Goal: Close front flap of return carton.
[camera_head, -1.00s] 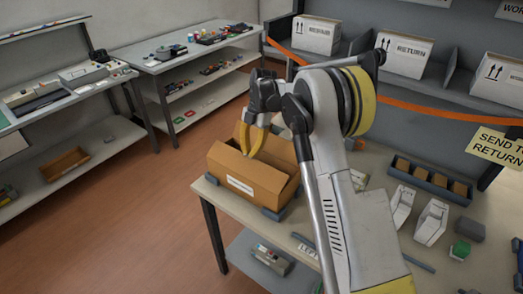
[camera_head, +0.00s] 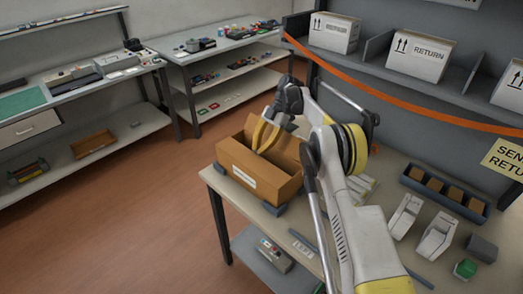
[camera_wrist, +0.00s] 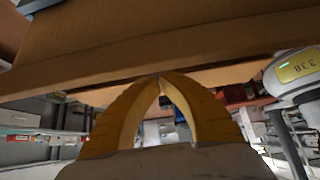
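The brown return carton (camera_head: 262,187) sits open-topped at the left corner of the table, with a white label on its front face. A raised cardboard flap (camera_head: 252,124) shows at its back left. I cannot tell surely which panel is the front flap. My gripper (camera_head: 259,150) points down at the carton's opening, its yellow fingers partly in front of the cardboard. In the wrist view, its fingertips (camera_wrist: 159,77) meet, with nothing seen between them, close under a broad brown cardboard panel (camera_wrist: 150,35). Whether they touch it is unclear.
Grey blocks (camera_head: 272,209) stand at the carton's base. White cartridges (camera_head: 436,238) and a dark tray (camera_head: 444,193) of small brown boxes lie right of my arm. An orange strap (camera_head: 410,93) crosses before the shelf of white cartons. The floor left of the table is clear.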

